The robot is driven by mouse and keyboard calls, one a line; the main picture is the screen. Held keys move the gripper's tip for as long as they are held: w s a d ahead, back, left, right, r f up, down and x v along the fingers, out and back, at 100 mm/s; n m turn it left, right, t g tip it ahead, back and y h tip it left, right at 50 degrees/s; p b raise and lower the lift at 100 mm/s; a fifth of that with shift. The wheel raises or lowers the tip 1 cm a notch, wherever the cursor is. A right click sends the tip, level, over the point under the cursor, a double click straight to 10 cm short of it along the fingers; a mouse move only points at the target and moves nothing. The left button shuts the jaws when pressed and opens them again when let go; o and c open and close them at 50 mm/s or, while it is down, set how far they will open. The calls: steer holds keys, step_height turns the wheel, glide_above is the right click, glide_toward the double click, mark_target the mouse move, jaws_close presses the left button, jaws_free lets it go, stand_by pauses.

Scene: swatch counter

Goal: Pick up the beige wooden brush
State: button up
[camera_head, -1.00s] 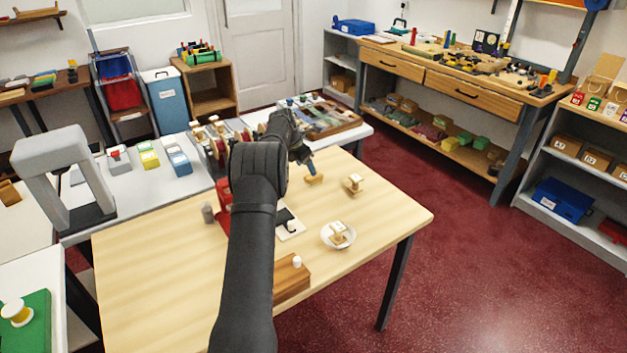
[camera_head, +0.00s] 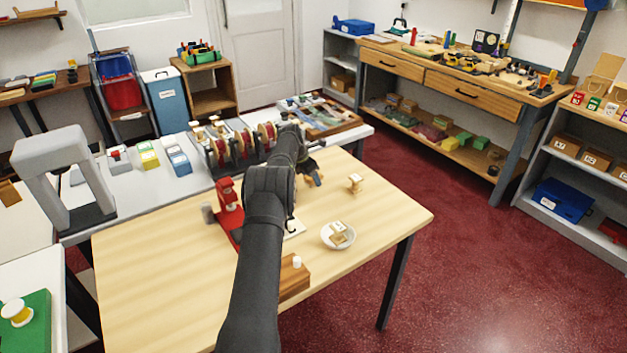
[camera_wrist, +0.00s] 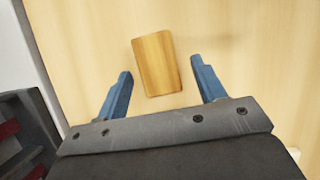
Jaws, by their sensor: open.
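A rectangular, tan wooden piece with visible grain, which I take to be the beige wooden brush (camera_wrist: 155,64), lies on the light wood table. Only its flat top shows in the wrist view; no bristles are visible. My gripper (camera_wrist: 162,68) is open, with its two blue fingers on either side of the piece and a gap on each side. The piece sits around and just beyond the fingertips. In the head view my gripper (camera_head: 313,178) is low over the far part of the table, and my arm and gripper mostly hide the piece.
A small pale wooden object (camera_head: 355,184) stands to the right of my gripper. A red stand (camera_head: 228,205) and a grey cylinder (camera_head: 207,213) are to the left. A brown block (camera_head: 294,277) lies near the front edge.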

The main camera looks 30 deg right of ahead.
steer(key=c, duration=1.1)
steer(key=shift+r, duration=0.1)
